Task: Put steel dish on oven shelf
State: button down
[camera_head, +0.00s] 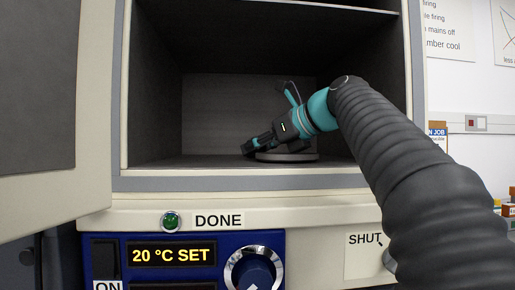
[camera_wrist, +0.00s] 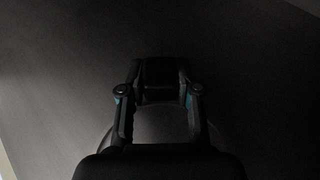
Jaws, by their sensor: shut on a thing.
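The steel dish (camera_head: 288,157) is a flat, round grey disc low inside the oven, at or just above the oven floor; I cannot tell whether it touches. My gripper (camera_head: 252,148) reaches in from the right and is shut on the dish at its left side. In the wrist view my gripper's fingers (camera_wrist: 158,98) are over the dim curved rim of the dish (camera_wrist: 160,125). The oven shelf surface (camera_head: 160,165) is the dark floor of the chamber. The wrist view is very dark, so the exact contact is hard to see.
The oven door (camera_head: 38,90) stands open at the left. Chamber walls (camera_head: 152,80) close in at both sides, and a ceiling lies above. The front panel (camera_head: 200,255) below carries a DONE lamp (camera_head: 171,221), a 20 °C display and a knob (camera_head: 254,270). Free floor shows left of the dish.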

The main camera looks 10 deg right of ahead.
jog(key=shift+f, duration=0.1)
jog(key=c, duration=0.8)
grip_release()
jog(key=v, duration=1.2)
